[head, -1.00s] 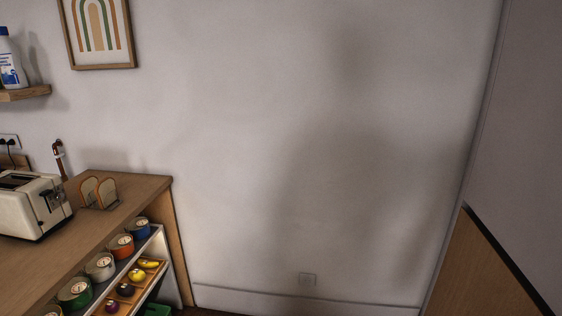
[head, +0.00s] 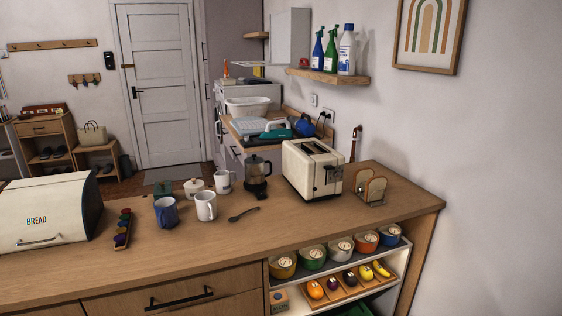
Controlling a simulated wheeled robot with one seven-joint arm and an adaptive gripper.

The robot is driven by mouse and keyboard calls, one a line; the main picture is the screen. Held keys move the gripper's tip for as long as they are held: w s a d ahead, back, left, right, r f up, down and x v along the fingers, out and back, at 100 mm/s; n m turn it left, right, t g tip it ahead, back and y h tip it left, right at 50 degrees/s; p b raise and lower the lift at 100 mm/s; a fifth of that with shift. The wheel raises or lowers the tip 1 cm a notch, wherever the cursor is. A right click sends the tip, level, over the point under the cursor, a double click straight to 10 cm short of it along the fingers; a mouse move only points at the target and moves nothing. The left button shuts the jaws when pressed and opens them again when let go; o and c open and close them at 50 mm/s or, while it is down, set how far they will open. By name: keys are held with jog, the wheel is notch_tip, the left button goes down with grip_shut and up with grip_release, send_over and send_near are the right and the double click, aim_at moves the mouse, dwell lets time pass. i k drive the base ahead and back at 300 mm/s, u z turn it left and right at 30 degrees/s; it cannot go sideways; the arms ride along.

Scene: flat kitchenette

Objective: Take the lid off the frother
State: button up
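A dark, glassy pot with a black lid, handle and base (head: 257,174) stands upright on the wooden counter (head: 330,222), just left of the toaster. It looks like the frother, but it is small and I cannot be certain. Its lid (head: 257,159) appears to be on top. My gripper is not in view.
A cream toaster (head: 312,169) stands close on its right. A white mug (head: 206,205), a blue mug (head: 166,212), a small lidded white pot (head: 194,187) and a dark spoon (head: 243,214) lie around it. A bread box (head: 45,215) is at left. The counter's front is clear.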

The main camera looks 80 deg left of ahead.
aim_at(254, 159)
jog(key=i, duration=0.7)
jog(key=u, duration=3.55)
jog(key=k, duration=0.1)
jog(key=z, duration=0.3)
